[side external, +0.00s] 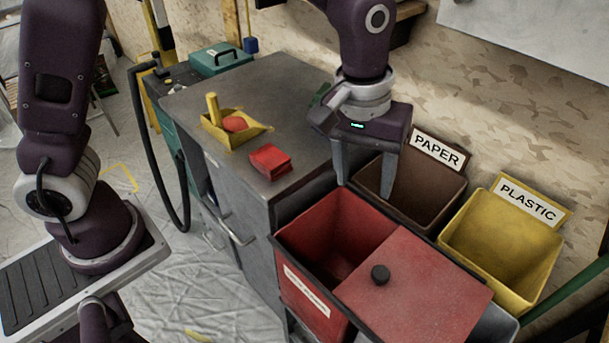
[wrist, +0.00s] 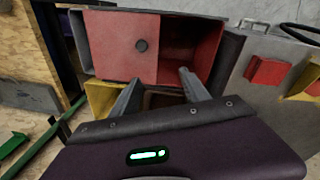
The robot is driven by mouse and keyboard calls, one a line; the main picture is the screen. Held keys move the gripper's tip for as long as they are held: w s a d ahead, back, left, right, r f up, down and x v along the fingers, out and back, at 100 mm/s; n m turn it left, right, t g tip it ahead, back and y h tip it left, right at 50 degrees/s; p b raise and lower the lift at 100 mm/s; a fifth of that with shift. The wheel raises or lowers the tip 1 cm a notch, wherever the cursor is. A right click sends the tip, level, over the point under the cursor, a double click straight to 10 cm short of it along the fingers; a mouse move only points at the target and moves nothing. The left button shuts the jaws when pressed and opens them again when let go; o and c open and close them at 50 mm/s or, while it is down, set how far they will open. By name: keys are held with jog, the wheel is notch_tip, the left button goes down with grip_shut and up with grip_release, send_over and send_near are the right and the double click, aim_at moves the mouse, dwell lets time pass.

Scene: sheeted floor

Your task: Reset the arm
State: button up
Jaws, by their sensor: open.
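My gripper (side external: 364,170) hangs with its fingers pointing down over the brown PAPER bin (side external: 440,186). Its two fingers are apart, with nothing between them. In the wrist view the open fingers of my gripper (wrist: 157,88) reach toward the bins, and part of the brown bin (wrist: 165,100) shows between them.
A red bin (side external: 310,225) with a half lid and black knob (side external: 380,274) stands in front. A yellow PLASTIC bin (side external: 500,240) is at right.

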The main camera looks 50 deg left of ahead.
jog(key=s+a+r+m+t, duration=0.1)
jog(key=s+a+r+t, duration=0.1)
jog(key=s+a+r, duration=0.6)
jog(key=s+a+r+m+t+y, duration=0.1)
jog(key=s+a+r+m+t, duration=0.1)
jog(key=s+a, duration=0.7)
jog(key=s, duration=0.3)
jog(key=shift+a+r+m+t, duration=0.3)
jog(key=shift+a, duration=0.05)
